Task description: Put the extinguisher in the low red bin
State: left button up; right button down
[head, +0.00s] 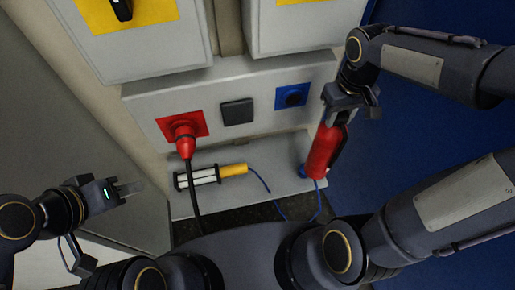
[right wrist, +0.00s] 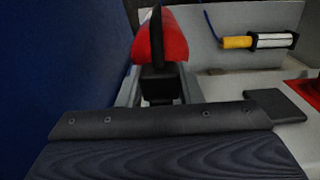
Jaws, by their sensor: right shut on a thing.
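The red extinguisher (head: 319,151) hangs roughly upright below my right gripper (head: 342,108), close to the right end of the grey shelf. My right gripper is shut on its top. In the right wrist view, the extinguisher's red body (right wrist: 174,40) and black upper part show between the fingers of the gripper (right wrist: 160,88). Whether its base touches the shelf is unclear. My left gripper (head: 132,188) is at the lower left, away from the extinguisher and holding nothing visible; its finger gap is unclear. No low red bin is in view.
A yellow-handled work lamp (head: 232,170) lies on the shelf (head: 240,190), with a blue cable trailing right. A red plug (head: 184,135) sits in the wall panel, its black cable hanging down. Grey cabinets (head: 135,45) stand above. A blue surface (head: 400,140) lies at right.

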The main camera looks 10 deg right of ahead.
jog(key=w+a+f, duration=0.3)
jog(key=a+f, duration=0.9)
jog(key=a, duration=0.1)
jog(key=shift+a+f, duration=0.35)
jog(key=shift+a, duration=0.05)
jog(key=shift+f+b, duration=0.15)
jog(key=shift+b, duration=0.2)
jog(key=c, duration=1)
grip_release()
jog(key=shift+s, duration=0.1)
